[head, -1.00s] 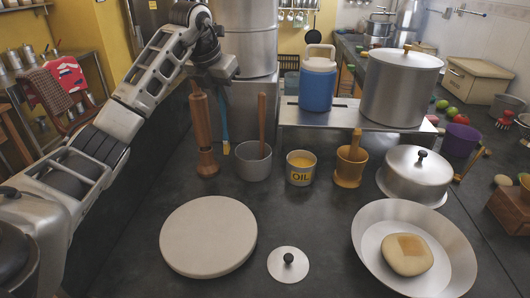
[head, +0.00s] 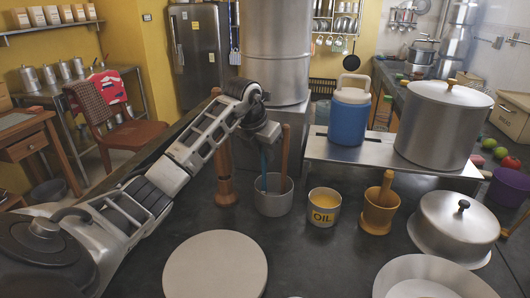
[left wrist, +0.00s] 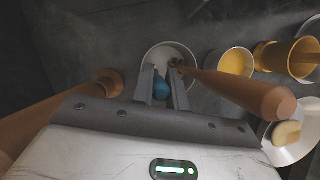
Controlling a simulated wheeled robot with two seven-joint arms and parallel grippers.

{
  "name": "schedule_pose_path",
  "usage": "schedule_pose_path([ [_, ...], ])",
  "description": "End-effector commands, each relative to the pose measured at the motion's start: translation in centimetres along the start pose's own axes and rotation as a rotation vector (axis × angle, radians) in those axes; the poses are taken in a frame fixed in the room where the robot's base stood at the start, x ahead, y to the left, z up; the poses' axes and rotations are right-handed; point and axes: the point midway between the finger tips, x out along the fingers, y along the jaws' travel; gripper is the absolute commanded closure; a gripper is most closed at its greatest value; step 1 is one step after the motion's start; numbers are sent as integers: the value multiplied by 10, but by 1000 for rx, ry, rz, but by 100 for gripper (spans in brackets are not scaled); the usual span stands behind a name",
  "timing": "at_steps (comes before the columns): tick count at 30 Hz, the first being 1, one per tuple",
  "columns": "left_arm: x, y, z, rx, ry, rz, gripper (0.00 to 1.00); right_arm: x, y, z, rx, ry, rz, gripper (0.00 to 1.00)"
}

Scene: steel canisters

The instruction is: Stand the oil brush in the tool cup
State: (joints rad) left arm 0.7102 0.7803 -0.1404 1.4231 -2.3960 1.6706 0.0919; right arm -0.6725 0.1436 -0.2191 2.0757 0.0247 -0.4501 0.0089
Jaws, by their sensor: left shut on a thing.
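My left gripper (head: 266,140) is shut on the oil brush (head: 264,168), whose blue handle points down, close to upright. The brush is over the grey tool cup (head: 272,204), and its lower end appears to be within the cup's mouth; the bristles are hidden. In the left wrist view the fingers (left wrist: 162,92) close on the blue handle (left wrist: 161,90), with the cup's rim (left wrist: 148,58) around and beyond them. A wooden-handled tool (head: 284,155) stands in the same cup, to the right of the brush. My right gripper is not in view.
A wooden pepper mill (head: 225,185) stands left of the cup. The oil pot (head: 323,209) and a yellow mortar (head: 379,212) stand to its right. A pale round board (head: 215,268) lies in front. A raised steel stand (head: 345,153) is behind.

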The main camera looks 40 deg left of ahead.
Motion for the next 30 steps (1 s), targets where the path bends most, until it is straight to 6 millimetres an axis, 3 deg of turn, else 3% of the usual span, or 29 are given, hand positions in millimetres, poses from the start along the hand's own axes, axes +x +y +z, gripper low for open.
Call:
schedule_pose_path([
  [11, 4, 0, -2, 0, -1, 1, 100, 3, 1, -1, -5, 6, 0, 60],
  [12, 5, 0, -2, -1, -1, 1, 83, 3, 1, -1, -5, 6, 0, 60],
  [14, 4, 0, -2, -1, -1, 1, 66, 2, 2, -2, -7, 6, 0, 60],
  [15, 4, 0, -2, -1, -1, 1, 64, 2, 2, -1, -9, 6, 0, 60],
  [24, 1, 0, 0, -1, -2, -1, 64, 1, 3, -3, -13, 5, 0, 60],
  [30, -25, 1, 1, 1, -6, 3, 64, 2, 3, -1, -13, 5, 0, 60],
])
